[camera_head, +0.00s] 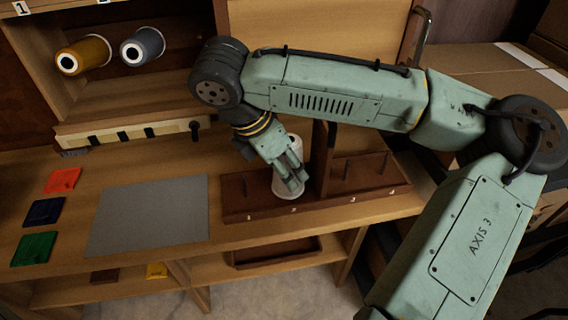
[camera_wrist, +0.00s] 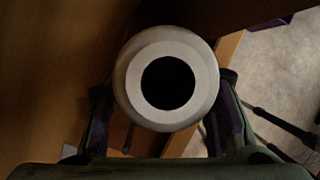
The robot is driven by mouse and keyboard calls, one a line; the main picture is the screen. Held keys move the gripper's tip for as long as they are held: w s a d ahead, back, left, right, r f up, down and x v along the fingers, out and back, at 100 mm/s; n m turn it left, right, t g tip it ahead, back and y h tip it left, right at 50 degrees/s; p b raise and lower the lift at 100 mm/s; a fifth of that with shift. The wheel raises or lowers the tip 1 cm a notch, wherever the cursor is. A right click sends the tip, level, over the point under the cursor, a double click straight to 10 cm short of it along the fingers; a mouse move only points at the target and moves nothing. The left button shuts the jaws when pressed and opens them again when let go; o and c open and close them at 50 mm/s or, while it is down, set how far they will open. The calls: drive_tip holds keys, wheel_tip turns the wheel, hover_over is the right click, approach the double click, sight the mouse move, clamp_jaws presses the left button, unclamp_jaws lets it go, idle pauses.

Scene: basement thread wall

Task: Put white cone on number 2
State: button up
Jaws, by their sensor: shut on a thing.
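The white cone (camera_head: 279,187) is upright between the fingers of my gripper (camera_head: 290,178) in the head view. Its lower end is at the dark wooden peg board (camera_head: 240,206), just behind the number 2 label (camera_head: 293,210). I cannot tell whether its base touches the board or sits around a peg; the cone and fingers hide that spot. In the wrist view the cone (camera_wrist: 205,65) shows end-on, with a pale ring around a dark hole. My gripper's fingers (camera_wrist: 168,108) are on both sides of it.
Bare pegs (camera_head: 366,166) stand at the board's right, beyond an upright divider (camera_head: 321,160). A grey mat (camera_head: 150,212) and red (camera_head: 63,180), blue (camera_head: 45,211) and green (camera_head: 33,248) squares lie left. Yellow (camera_head: 85,54) and grey (camera_head: 143,46) spools hang on the wall rack.

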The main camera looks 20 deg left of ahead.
drive_tip(key=shift+f, duration=0.1)
drive_tip(key=o, duration=1.5)
drive_tip(key=shift+c, duration=0.2)
drive_tip(key=v, duration=1.2)
drive_tip(key=shift+s, duration=0.15)
